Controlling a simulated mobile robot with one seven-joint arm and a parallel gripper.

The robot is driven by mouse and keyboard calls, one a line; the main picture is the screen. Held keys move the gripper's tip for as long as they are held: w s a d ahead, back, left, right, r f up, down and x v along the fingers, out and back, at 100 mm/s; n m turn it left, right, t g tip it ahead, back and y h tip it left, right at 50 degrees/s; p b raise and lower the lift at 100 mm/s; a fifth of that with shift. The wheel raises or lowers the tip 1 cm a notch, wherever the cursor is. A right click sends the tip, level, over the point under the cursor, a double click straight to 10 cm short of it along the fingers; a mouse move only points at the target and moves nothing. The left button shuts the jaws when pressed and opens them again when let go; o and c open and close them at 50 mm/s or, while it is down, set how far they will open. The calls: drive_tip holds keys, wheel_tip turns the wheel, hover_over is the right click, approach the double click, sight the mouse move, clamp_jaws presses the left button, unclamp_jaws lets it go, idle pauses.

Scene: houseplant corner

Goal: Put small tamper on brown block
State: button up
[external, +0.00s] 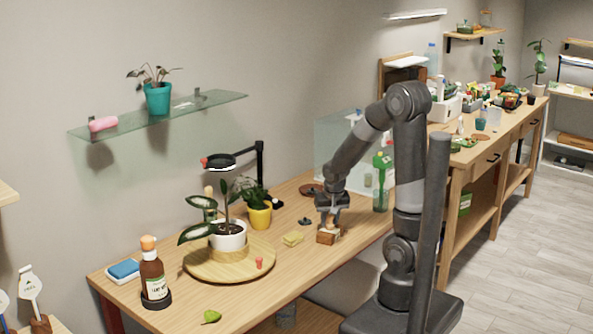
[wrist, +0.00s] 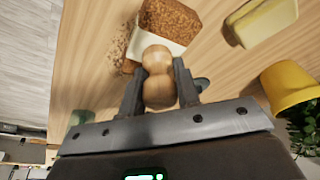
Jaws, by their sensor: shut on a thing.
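The small tamper (wrist: 158,88) is a round-headed piece of pale wood. My gripper (wrist: 160,80) is shut on it, with one dark finger on each side. The brown block (wrist: 172,20) is a rough, crumbly brick with a white band, just beyond the fingertips in the wrist view. In the external view my gripper (external: 331,212) points down directly over the brown block (external: 327,238) on the wooden table. The tamper's lower end overlaps the block's white band in the wrist view; I cannot tell whether they touch.
A yellow sponge (external: 292,238) lies left of the block. A yellow pot (external: 259,217) with a plant stands behind it. A round wooden board (external: 196,268) holds a white-potted plant. A green bottle (external: 381,199) stands to the right. The table front by the block is clear.

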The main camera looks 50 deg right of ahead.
drive_tip(key=shift+f, duration=0.1)
drive_tip(key=o, duration=1)
drive_tip(key=shift+c, duration=0.2)
drive_tip(key=v, duration=1.3)
drive_tip(key=s+a+r+n+t+y, duration=0.2)
drive_tip(key=s+a+r+n, duration=0.4)
drive_tip(key=s+a, duration=0.3)
drive_tip(key=shift+n+t, duration=0.5)
drive_tip(key=shift+n, duration=0.2)
drive_tip(key=shift+r, duration=0.1)
